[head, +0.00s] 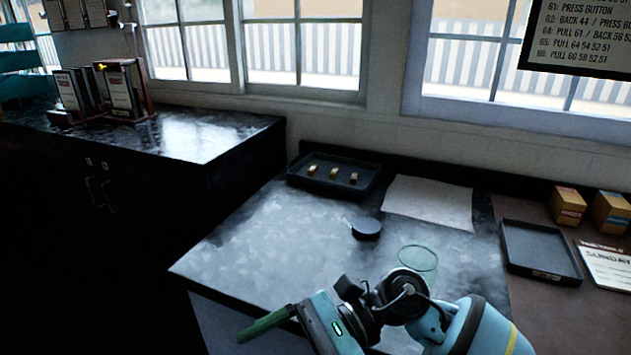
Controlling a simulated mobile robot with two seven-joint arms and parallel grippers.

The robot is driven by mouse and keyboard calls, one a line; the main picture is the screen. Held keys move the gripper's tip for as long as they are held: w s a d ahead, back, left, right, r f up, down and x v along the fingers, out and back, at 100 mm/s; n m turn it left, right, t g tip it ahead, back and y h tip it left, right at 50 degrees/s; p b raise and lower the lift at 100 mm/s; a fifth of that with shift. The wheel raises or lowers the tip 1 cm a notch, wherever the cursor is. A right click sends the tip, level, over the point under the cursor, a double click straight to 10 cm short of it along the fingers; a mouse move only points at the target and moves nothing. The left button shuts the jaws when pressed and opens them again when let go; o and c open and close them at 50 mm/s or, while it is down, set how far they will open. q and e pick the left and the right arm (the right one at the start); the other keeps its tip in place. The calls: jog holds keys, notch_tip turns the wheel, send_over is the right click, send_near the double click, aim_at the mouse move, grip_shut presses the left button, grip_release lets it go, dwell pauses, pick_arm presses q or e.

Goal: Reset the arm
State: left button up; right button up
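My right arm comes in from the lower right, in teal and black, bent at the wrist over the front of the stone-topped counter (265,235). My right gripper (262,326) points left at the counter's front edge. A dark green bar shows at its tip; I cannot tell whether this is its fingers or something held, nor whether the gripper is open or shut. My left gripper is not in view. No lever or lever frame shows in this view.
A dark tray (362,186) with three small brass-coloured pieces, a round black object (366,230), a paper sheet (428,204) and a clear greenish glass (418,257) stand on the counter. An empty black tray (541,251) and two boxes (567,206) are right. The counter's left part is clear.

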jog(key=w+d+f+m+t+y+p, duration=0.1)
jog(key=w+d+m+t+y, duration=0.15)
jog(key=m+t, duration=0.95)
jog(key=w+d+f+m+t+y+p, duration=0.15)
jog(key=m+t+y, duration=0.4)
jog(key=m, duration=1.25)
jog(key=s+d+f+m+t+h, duration=0.1)
jog(key=d+f+m+t+h, duration=0.2)
jog(key=d+f+m+h, duration=0.4)
jog(key=s+d+f+m+t+h, duration=0.1)
jog(key=d+f+m+t+h, duration=0.1)
jog(key=f+m+t+h, duration=0.5)
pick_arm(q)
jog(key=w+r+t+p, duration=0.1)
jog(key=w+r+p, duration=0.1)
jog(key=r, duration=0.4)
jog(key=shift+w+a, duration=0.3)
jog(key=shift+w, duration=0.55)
pick_arm(e)
jog(key=s+d+f+m+g+h, duration=0.3)
jog(key=s+d+f+m+g, duration=0.2)
jog(key=s, duration=0.5)
jog(key=s+d+f+m+g+h, duration=0.3)
jog(key=s+d+f+m+g, duration=0.3)
jog(key=s+f+m, duration=0.4)
jog(key=shift+s+d+m+h, duration=0.3)
jog(key=shift+s+d+m, duration=0.4)
jog(key=shift+m, duration=0.1)
